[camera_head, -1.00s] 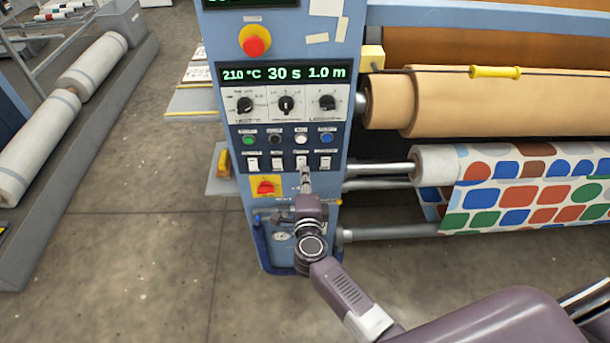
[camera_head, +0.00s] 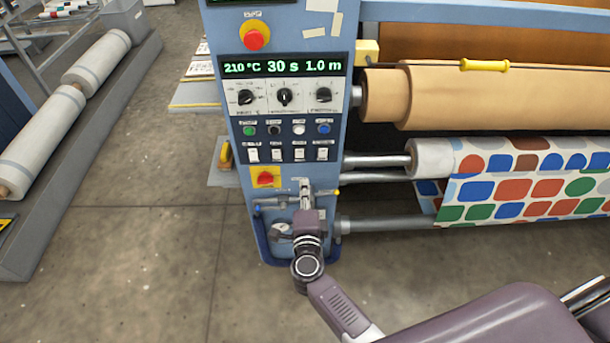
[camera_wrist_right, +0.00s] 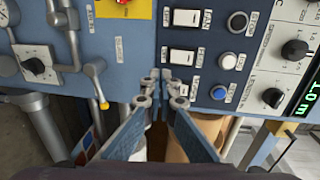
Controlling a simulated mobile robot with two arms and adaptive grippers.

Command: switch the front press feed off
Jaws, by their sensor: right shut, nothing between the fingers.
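The blue press panel (camera_head: 352,100) carries a row of white rocker switches. In the head view, the second (camera_head: 277,154), third (camera_head: 299,154) and fourth (camera_head: 321,153) are uncovered. In the right wrist view, the second switch (camera_wrist_right: 187,17) has a FAN label. The label beside the third switch (camera_wrist_right: 182,56) seems to include FEED but is hard to read. Rocker positions are too small to judge. My right gripper (camera_head: 304,183) is shut and empty, just below the third switch. In the wrist view its fingertips (camera_wrist_right: 163,82) are near the fourth switch (camera_wrist_right: 180,90). My left gripper is out of view.
Coloured buttons, knobs and a green display (camera_head: 283,66) lie above the switches. A red knob on a yellow plate (camera_head: 265,177) and pipework with a lever (camera_head: 268,203) are beside and below my gripper.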

